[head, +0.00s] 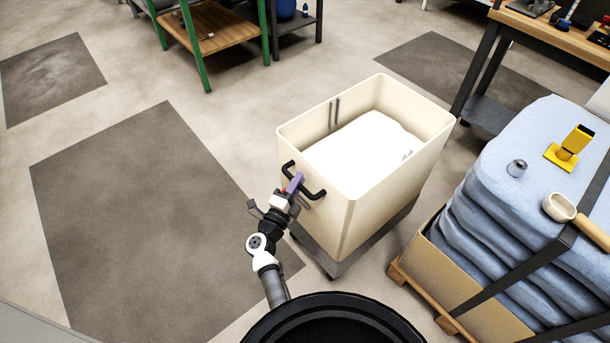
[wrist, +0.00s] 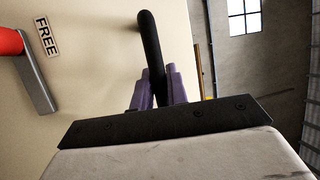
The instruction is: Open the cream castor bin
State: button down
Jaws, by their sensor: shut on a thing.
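The cream castor bin (head: 345,215) stands on the floor in the middle of the head view. Its top shows open, with no lid over it, and white contents (head: 365,143) inside. A black bar handle (head: 316,195) is on its near left end wall; it also shows in the wrist view (wrist: 151,45). My gripper (head: 295,183) has purple fingers, seen in the wrist view (wrist: 155,88) on both sides of the handle bar, shut on it. A red part with a grey lever (wrist: 38,85) is on the wall beside a "FREE" label (wrist: 46,36).
A pallet box of stacked blue sacks (head: 470,215) stands close at the right, with a yellow object (head: 568,150) and a scoop (head: 558,207) on top. A workbench (head: 545,28) is behind it. A green-legged table (head: 205,30) is at the back. Floor at left is clear.

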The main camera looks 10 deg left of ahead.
dwell(0.3)
jog(key=c, duration=1.4)
grip_release()
jog(key=shift+s, duration=0.1)
